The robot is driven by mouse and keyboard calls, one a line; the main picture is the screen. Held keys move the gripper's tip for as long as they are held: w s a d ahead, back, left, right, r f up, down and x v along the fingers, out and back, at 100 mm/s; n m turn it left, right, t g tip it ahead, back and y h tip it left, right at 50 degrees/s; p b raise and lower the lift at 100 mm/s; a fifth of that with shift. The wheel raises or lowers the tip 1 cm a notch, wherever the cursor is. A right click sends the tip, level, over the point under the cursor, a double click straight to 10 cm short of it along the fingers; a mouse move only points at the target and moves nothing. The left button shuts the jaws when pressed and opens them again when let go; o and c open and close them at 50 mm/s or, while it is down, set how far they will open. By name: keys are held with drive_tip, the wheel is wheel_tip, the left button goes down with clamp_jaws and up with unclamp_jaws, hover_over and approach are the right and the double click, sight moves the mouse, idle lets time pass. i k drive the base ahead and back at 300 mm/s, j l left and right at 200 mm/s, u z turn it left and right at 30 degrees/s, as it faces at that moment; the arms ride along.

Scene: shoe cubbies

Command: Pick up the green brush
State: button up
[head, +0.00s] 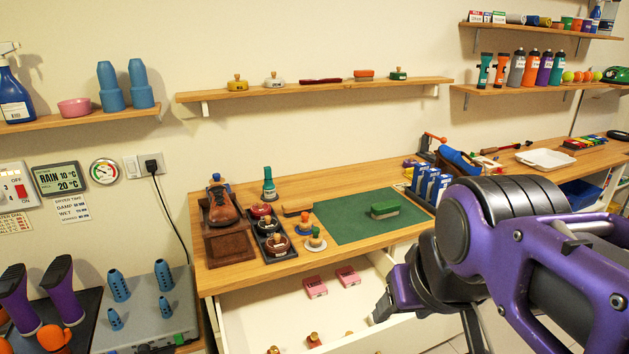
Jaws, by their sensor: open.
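A green block-shaped brush (385,209), with a paler lower part, lies on the dark green mat (350,228) on the wooden bench. Nothing covers it. My gripper (383,306) is at the lower right, nearer the camera and lower in the picture than the brush, in front of the open drawer. It is open and apart from the brush. My purple and black arm hides part of the right side, and the fingertips are hard to make out.
The bench (290,188) holds a brown shoe (222,207) on a wooden stand, polish tins, small daubers and blue-and-white boxes (430,185) right of the mat. An open white drawer (245,322) with pink boxes juts out below. A wall shelf (320,88) carries more brushes and tins.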

sight(380, 210)
drive_tip(key=l+u, duration=0.1)
drive_tip(key=u, duration=0.3)
drive_tip(key=i+l+u, duration=0.1)
drive_tip(key=l+u, duration=0.45)
drive_tip(key=l, duration=0.2)
drive_tip(key=l+u, duration=0.25)
drive_tip(key=l, duration=1.45)
drive_tip(key=l+u, duration=0.15)
drive_tip(key=l, duration=0.7)
drive_tip(key=k+j, duration=0.05)
